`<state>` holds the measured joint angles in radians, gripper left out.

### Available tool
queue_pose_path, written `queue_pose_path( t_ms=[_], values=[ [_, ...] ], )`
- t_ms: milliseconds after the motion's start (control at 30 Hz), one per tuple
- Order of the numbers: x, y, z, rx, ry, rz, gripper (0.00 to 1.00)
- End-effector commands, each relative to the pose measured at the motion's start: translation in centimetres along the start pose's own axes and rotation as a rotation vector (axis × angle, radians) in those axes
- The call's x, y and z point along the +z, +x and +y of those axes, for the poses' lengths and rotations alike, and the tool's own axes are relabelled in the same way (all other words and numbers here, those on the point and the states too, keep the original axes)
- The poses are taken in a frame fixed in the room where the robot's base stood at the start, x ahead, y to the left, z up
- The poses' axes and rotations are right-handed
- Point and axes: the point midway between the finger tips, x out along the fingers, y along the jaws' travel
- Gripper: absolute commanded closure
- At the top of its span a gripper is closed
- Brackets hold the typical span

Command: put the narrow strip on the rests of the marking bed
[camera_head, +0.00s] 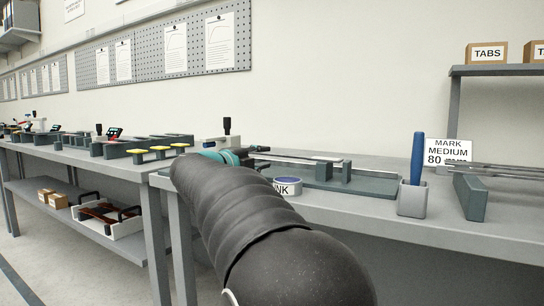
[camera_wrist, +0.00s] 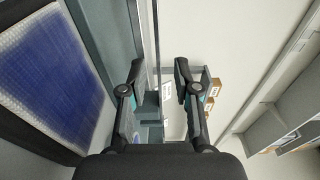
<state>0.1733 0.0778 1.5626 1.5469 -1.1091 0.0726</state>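The marking bed (camera_head: 375,184) is a dark grey-green base on the bench, with two upright rests (camera_head: 346,172). A thin pale strip (camera_head: 290,158) runs from near my gripper toward the tops of the rests. I cannot tell whether it touches them. My gripper (camera_head: 250,152) is at the left end of the bed, partly hidden by my dark arm. In the wrist view my gripper (camera_wrist: 158,75) has its two fingers well apart.
An ink tin (camera_head: 287,186) sits in front of the bed. A blue marker (camera_head: 417,155) stands in a grey cup (camera_head: 412,200) right of it. A sign (camera_head: 448,151) reads MARK MEDIUM 80. Several long strips (camera_head: 515,170) lie on a dark support (camera_head: 470,197) at the right.

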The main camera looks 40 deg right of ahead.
Motion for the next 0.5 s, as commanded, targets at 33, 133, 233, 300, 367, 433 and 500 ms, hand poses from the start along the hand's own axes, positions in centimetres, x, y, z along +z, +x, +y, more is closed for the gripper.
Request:
queue_pose_path(
  t_ms=[33, 133, 233, 300, 367, 433, 500],
  values=[
    [0.1, -1.0, -0.1, 0.000, 0.001, -0.004, 0.69],
    [0.1, -2.5, 0.0, 0.000, 0.000, -0.003, 0.69],
    [0.1, -3.5, -0.1, 0.000, 0.000, -0.002, 0.69],
    [0.0, -3.9, 0.0, 0.000, 0.000, -0.001, 0.69],
    [0.0, -4.1, 0.0, 0.000, 0.000, -0.001, 0.69],
    [0.0, -4.2, 0.0, 0.000, 0.000, 0.000, 0.69],
    [0.0, -4.2, 0.0, 0.000, 0.000, 0.000, 0.69]
  ],
)
